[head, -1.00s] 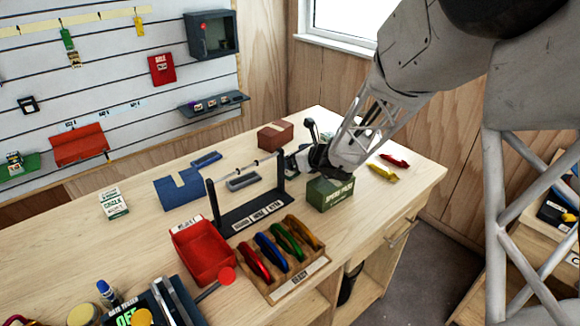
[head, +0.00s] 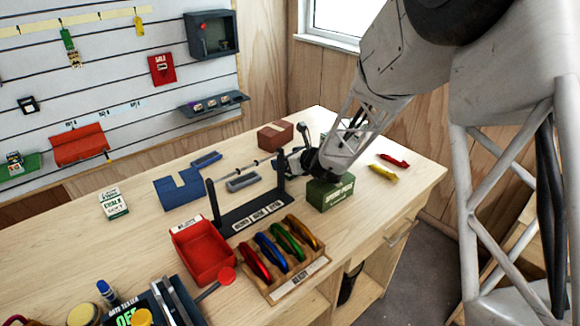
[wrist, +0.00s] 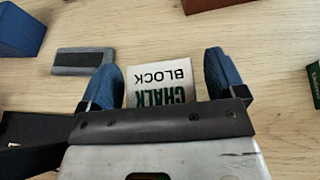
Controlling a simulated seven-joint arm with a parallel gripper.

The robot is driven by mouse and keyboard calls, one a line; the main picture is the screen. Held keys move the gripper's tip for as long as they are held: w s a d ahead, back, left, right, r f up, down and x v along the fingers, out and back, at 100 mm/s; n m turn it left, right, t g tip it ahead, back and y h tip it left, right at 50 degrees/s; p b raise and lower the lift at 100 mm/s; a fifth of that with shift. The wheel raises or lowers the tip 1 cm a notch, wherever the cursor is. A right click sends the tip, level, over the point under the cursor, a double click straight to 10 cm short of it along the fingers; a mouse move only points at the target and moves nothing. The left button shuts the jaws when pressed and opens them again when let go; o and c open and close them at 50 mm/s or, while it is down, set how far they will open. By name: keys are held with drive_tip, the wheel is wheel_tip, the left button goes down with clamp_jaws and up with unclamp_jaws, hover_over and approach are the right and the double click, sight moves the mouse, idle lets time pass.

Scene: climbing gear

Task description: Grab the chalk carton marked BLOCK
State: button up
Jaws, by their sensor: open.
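The chalk carton marked BLOCK (wrist: 160,78) is white with dark green lettering, and reads upside down in the wrist view. My gripper (wrist: 165,72) is open, with one blue finger on each side of the carton. A narrow strip of wood shows on either side between finger and carton, and the near end of the carton is hidden by my gripper. In the head view my gripper (head: 284,166) is low over the bench behind the black rack, and hides most of that carton. Another chalk carton (head: 113,203), which seems to read SOFT, stands far left.
A green box (head: 330,193) stands just right of my gripper, and a brown block (head: 275,135) is behind it. A grey brush (wrist: 84,61) lies to the left. The black rack (head: 252,214) with its raised bar stands close in front. A blue holder (head: 178,190) is farther left.

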drive_tip(key=c, duration=1.1)
drive_tip(key=shift+o, duration=0.2)
drive_tip(key=shift+r, duration=5)
